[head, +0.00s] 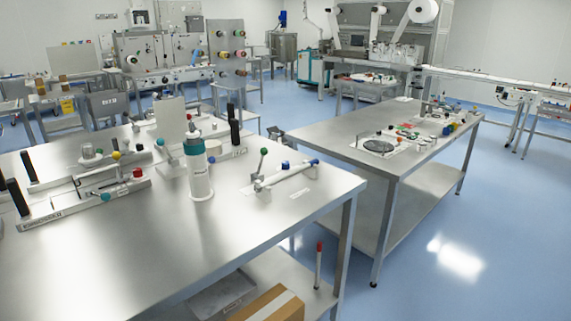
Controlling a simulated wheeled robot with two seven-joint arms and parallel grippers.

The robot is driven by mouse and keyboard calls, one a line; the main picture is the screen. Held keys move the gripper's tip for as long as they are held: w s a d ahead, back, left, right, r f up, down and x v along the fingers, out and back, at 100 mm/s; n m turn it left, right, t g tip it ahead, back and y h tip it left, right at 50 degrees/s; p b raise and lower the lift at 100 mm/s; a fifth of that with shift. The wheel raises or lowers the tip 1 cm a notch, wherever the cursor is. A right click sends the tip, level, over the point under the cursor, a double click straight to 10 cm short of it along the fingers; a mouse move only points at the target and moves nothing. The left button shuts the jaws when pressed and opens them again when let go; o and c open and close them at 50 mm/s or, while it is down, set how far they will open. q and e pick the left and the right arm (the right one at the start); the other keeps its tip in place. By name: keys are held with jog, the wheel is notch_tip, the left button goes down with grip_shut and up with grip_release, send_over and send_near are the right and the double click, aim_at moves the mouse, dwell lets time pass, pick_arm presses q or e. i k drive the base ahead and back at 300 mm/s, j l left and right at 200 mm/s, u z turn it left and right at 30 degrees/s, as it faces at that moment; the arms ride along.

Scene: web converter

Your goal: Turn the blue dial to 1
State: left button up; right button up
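A small blue knob (285,164) stands on a low fixture at the right end of the near steel table (250,215). A blue end piece (315,162) sits at the right end of the same fixture's bar (288,176). I cannot tell which of them, if either, is the blue dial. No numbers or marks around them are readable, so the setting cannot be told. Neither of my grippers is in view.
Fixtures with black handles (18,197) fill the table's left. A second steel table (420,165) stands right. Blue floor (480,230) is clear at right.

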aim_at(284, 164)
jog(key=i+l+z, duration=0.1)
jog(key=i+l, duration=0.45)
jog(key=l, duration=0.2)
jog(key=i+l+z, duration=0.1)
jog(key=i+l, duration=0.5)
jog(key=l, duration=0.15)
